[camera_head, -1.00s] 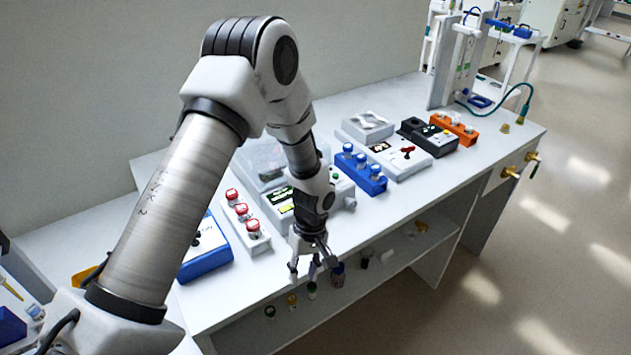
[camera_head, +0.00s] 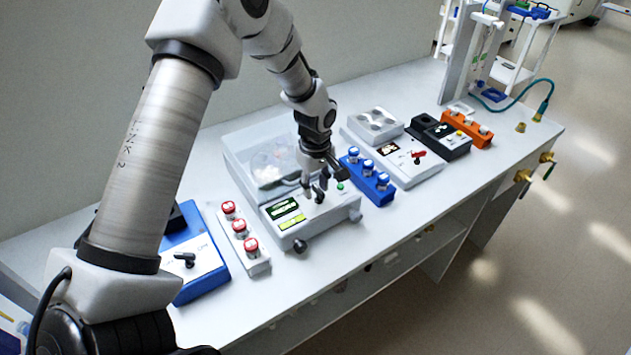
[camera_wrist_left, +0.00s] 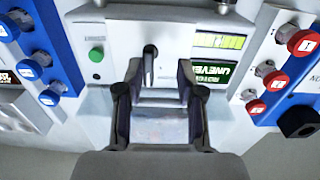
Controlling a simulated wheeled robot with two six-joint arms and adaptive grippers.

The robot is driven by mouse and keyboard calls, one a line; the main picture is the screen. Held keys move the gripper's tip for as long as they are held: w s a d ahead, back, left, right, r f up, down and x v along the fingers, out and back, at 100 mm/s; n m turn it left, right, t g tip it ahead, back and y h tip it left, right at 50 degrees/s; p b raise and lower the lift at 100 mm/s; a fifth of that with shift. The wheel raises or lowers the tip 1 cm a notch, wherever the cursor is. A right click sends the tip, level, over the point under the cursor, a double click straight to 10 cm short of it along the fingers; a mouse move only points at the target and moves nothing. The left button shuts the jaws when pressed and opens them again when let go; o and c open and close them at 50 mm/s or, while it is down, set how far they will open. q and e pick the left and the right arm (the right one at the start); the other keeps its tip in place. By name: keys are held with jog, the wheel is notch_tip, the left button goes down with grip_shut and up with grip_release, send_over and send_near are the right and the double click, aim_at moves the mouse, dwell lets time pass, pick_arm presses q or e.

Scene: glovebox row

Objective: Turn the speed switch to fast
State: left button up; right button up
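The grey-white centrifuge-like device (camera_head: 300,238) has a green display (camera_head: 283,207), a green button and a clear lid at the back. A small black lever (camera_wrist_left: 150,58) stands on its panel between the button and the display in the left wrist view; no speed label on it is readable. My left gripper (camera_head: 315,190) is over this panel. In the left wrist view its fingers (camera_wrist_left: 158,80) are apart, with the lever showing in the gap; I cannot tell whether they touch it. Other switches are a black one (camera_head: 186,259) on the blue box and a red one (camera_head: 418,156) on the white box. My right gripper is not in view.
A white rack with red-capped vials (camera_head: 241,236) stands left of the device. A blue rack with blue-capped vials (camera_head: 367,178) stands right of it. The bench's front strip (camera_head: 380,240) is clear.

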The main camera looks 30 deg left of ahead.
pick_arm(q)
jog(key=shift+w+f, duration=1.1)
jog(key=shift+s+r, duration=0.4)
jog(key=shift+s, duration=0.15)
grip_shut()
jog(key=shift+w, duration=0.1)
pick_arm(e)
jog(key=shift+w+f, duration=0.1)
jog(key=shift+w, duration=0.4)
pick_arm(q)
jog(key=shift+m, duration=1.5)
jog(key=shift+f+m+p, duration=0.1)
jog(key=shift+m+p, duration=0.3)
jog(key=shift+m, duration=1.1)
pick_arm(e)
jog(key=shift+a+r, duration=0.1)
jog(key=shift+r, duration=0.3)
